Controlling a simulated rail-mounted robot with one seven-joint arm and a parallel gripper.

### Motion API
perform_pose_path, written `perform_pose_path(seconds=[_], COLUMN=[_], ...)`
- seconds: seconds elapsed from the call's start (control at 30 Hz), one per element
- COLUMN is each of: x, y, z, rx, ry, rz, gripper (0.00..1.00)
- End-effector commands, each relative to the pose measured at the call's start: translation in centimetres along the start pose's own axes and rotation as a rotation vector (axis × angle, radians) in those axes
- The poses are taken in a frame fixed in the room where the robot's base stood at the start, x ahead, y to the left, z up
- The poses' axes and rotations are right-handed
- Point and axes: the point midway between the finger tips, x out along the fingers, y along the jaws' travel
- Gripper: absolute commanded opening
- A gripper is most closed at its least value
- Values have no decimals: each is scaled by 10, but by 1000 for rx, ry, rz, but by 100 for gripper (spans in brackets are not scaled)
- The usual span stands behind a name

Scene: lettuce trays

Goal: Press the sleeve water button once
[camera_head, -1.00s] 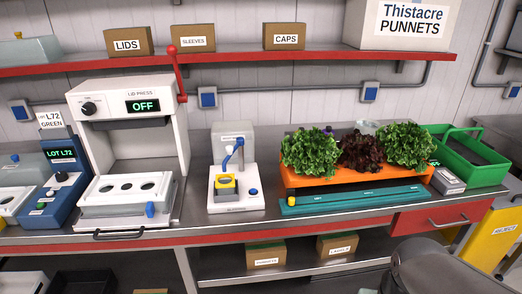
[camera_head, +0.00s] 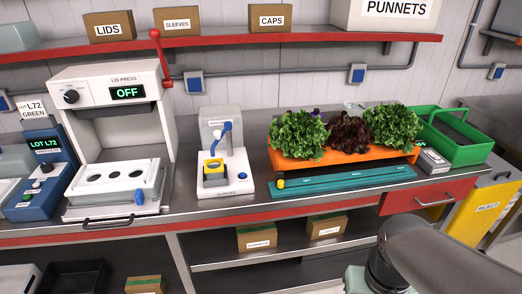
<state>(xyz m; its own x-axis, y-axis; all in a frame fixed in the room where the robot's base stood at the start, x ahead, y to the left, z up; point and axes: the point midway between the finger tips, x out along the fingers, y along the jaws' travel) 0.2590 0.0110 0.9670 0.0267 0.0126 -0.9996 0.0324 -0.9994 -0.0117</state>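A small white dispenser (camera_head: 232,124) stands on the steel counter between the lid press and the lettuce. It has a blue curved spout or lever and a yellow ring (camera_head: 213,166) in its bay. A small blue button (camera_head: 244,177) sits on its base at the right. The label on its base is too small to read surely, so I cannot tell whether this is the sleeve water unit. A grey link of my arm (camera_head: 450,262) shows at the lower right. My gripper is not in view.
The lid press (camera_head: 150,74), reading OFF, stands left with its red lever. Lettuces sit in an orange tray (camera_head: 342,160) behind a teal strip (camera_head: 345,180). A green crate (camera_head: 470,153) is at right. A red shelf (camera_head: 220,52) with boxes runs above. A drawer (camera_head: 432,195) lies below the counter.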

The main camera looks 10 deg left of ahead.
Motion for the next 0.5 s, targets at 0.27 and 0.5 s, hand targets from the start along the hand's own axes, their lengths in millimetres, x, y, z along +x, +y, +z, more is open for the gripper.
perform_pose_path(seconds=[0.27, 0.5], x=[0, 0], y=[0, 0], z=[0, 0], rx=[0, 0], ry=[0, 0], rz=[0, 0], gripper=[0, 0])
